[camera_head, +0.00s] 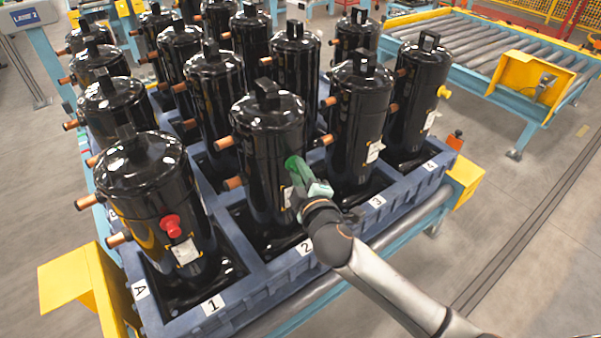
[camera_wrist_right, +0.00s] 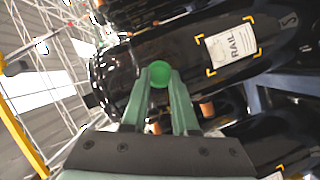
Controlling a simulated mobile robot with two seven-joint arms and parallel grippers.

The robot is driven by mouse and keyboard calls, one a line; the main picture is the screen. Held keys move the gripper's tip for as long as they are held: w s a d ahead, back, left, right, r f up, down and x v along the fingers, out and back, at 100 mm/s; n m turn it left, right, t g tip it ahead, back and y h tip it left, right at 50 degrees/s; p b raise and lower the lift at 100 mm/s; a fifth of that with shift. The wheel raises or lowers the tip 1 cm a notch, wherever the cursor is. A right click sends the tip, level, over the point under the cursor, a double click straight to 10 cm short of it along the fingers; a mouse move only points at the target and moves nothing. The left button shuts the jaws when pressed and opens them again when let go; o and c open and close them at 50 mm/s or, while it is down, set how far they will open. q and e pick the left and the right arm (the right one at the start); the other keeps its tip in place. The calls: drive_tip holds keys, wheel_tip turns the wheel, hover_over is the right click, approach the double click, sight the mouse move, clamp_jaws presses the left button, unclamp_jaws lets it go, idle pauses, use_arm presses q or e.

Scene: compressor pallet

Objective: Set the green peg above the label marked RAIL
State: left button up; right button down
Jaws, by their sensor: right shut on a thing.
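My right gripper (camera_head: 300,175) reaches the front of the black compressor (camera_head: 268,140) in slot 2. In the right wrist view, its pale green fingers (camera_wrist_right: 160,85) are shut on the green peg (camera_wrist_right: 159,73), seen end-on as a round disc. The RAIL label (camera_wrist_right: 232,46), white with yellow corner marks, is on the black body right of the peg in the wrist view, towards the slot end. The peg is apart from the label, towards the compressor's top end. I cannot tell whether it touches the body. In the head view my gripper covers most of this label. My left gripper is not in view.
Several black compressors with copper stubs stand in a blue pallet (camera_head: 222,318). The front-left one has a red plug (camera_head: 171,225); the right one has a yellow plug (camera_head: 444,92). Neighbouring compressors stand close on both sides. A roller conveyor (camera_head: 470,45) is behind right.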

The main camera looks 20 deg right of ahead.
drive_tip(key=c, duration=0.6)
unclamp_jaws()
